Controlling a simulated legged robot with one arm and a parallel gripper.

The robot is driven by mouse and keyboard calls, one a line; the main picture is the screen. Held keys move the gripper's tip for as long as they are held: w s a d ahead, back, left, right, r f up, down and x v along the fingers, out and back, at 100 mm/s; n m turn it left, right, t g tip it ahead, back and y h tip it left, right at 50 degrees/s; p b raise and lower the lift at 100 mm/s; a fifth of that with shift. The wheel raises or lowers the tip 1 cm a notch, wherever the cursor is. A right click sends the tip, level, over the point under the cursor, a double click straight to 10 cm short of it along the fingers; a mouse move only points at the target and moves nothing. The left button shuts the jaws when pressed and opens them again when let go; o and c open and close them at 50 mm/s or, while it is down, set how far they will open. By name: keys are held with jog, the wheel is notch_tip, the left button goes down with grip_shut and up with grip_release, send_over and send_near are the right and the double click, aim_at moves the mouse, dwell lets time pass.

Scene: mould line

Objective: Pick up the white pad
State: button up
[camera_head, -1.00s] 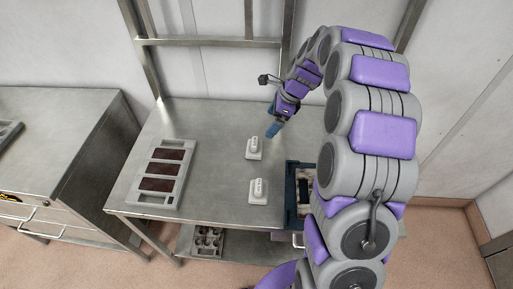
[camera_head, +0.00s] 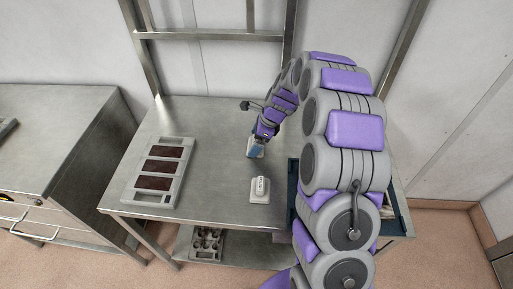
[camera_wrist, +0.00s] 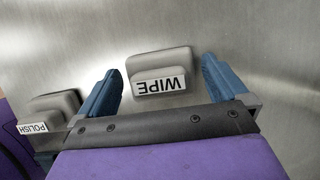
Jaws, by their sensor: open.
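Two whitish pads with raised grips lie on the steel table. The one marked WIPE (camera_wrist: 160,62) sits between my open fingers in the wrist view, with gaps to both. My gripper (camera_head: 255,151) is over this rear pad in the head view and mostly hides it. The gripper's blue fingers (camera_wrist: 160,72) hold nothing, and I cannot tell how high above the table they are. The second pad (camera_head: 260,189) lies nearer the table's front edge. It shows at the left of the wrist view (camera_wrist: 50,108), marked POLISH.
A grey tray (camera_head: 179,144) with several dark brown panels lies on the left of the table (camera_head: 215,125). A dark blue bin (camera_head: 292,177) stands at the right, partly behind my arm. A lower shelf holds a grey holder (camera_head: 207,243). A steel cabinet (camera_head: 60,140) stands at left.

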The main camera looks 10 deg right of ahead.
jog(key=shift+x, duration=0.95)
jog(key=shift+d+r, duration=0.1)
jog(key=c, duration=0.5)
jog(key=shift+c, duration=1.4)
notch_tip(320, 180, up, 10)
jog(key=p, duration=0.3)
